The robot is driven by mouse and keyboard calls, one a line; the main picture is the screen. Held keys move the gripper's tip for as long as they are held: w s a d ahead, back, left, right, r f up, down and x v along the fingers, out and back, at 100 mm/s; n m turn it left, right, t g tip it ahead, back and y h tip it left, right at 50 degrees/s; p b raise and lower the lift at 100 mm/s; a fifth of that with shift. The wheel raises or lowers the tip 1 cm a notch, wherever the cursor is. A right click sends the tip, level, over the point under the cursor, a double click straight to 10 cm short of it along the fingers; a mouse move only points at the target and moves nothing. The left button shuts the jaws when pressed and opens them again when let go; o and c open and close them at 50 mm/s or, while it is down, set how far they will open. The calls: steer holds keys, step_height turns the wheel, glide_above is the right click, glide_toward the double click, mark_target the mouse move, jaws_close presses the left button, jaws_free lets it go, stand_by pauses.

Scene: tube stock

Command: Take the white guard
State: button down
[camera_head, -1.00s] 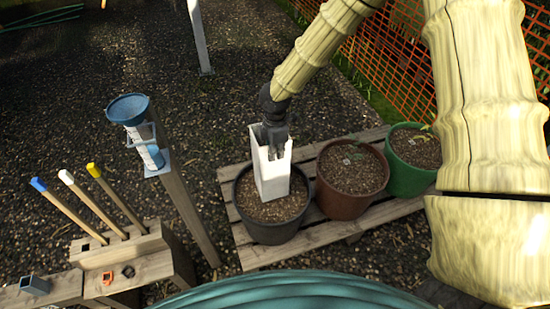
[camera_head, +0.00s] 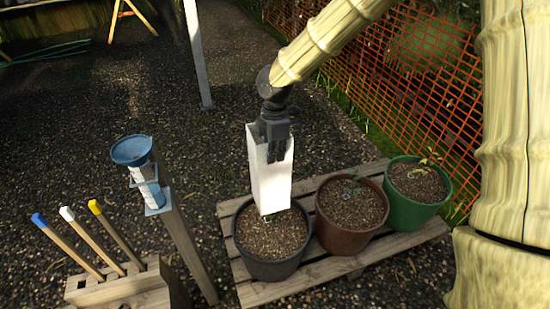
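The white guard (camera_head: 267,182) is a tall, square, open-topped sleeve. It stands upright over the black pot (camera_head: 271,268) on the left of the pallet. Its lower end shows above the soil towards the back of the pot, and it appears lifted clear. My gripper (camera_head: 277,155) points down at the guard's top edge, with its dark fingers closed on the guard's wall. The exact finger contact is partly hidden.
A brown pot (camera_head: 350,238) and a green pot (camera_head: 407,212) with small plants stand to the right on the wooden pallet (camera_head: 317,270). A post with a blue funnel gauge (camera_head: 132,151) and a wooden tool rack (camera_head: 110,291) stand left. Orange mesh fencing (camera_head: 345,70) is behind.

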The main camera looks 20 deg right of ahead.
step_height(320, 180, up, 21)
steer(key=p, duration=1.9)
stand_by(0.8)
stand_by(0.3)
